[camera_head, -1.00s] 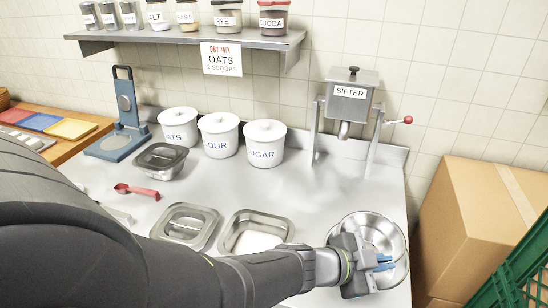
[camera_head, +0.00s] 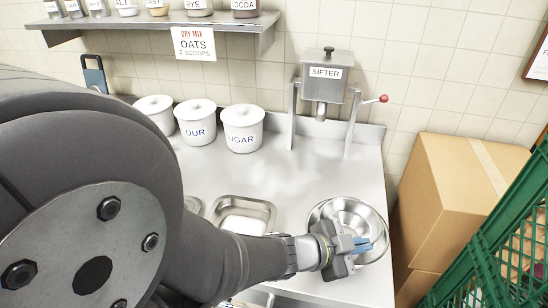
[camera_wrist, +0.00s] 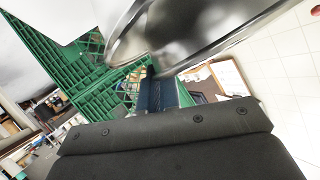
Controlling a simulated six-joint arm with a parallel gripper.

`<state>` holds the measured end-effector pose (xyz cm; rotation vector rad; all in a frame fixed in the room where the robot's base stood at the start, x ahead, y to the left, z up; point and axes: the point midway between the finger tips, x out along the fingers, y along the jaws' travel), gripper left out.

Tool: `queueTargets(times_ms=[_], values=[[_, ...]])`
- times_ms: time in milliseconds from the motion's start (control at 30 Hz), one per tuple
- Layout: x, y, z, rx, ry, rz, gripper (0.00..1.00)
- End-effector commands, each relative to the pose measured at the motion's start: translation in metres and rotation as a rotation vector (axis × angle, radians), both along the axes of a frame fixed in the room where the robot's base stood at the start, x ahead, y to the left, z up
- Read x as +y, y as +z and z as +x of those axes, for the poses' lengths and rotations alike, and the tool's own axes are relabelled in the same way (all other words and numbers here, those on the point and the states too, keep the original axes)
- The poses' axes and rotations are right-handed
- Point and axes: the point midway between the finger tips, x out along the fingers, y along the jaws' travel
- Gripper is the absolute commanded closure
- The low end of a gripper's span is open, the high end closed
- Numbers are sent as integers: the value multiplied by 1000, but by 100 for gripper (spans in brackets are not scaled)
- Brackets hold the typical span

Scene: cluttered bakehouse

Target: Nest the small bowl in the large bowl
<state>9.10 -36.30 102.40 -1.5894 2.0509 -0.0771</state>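The large bowl (camera_head: 382,238) is shiny steel and stands at the right front of the steel counter. The small bowl (camera_head: 349,215), also steel, shows inside the large bowl's outline; I cannot tell whether it rests on the bottom or is held just above. My gripper (camera_head: 360,244) is over the near side of the bowls, its blue fingers close together at the small bowl's rim. In the wrist view, a steel bowl (camera_wrist: 190,30) fills the top, its rim at the blue fingers (camera_wrist: 158,90). The fingers appear shut on that rim, and the gripper hides the bowls' near side.
A steel pan (camera_head: 243,212) sits left of the bowls. White canisters (camera_head: 243,130) and the sifter (camera_head: 326,78) stand behind. A cardboard box (camera_head: 455,195) and a green crate (camera_head: 500,235) lie close on the right. The counter between sifter and bowls is clear.

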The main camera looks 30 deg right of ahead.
Motion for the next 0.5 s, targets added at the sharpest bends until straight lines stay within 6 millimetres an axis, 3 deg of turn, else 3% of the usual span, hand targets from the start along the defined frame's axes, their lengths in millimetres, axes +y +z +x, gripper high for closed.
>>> queueTargets(times_ms=[500], values=[[0,-14,0,2,-1,1,100]])
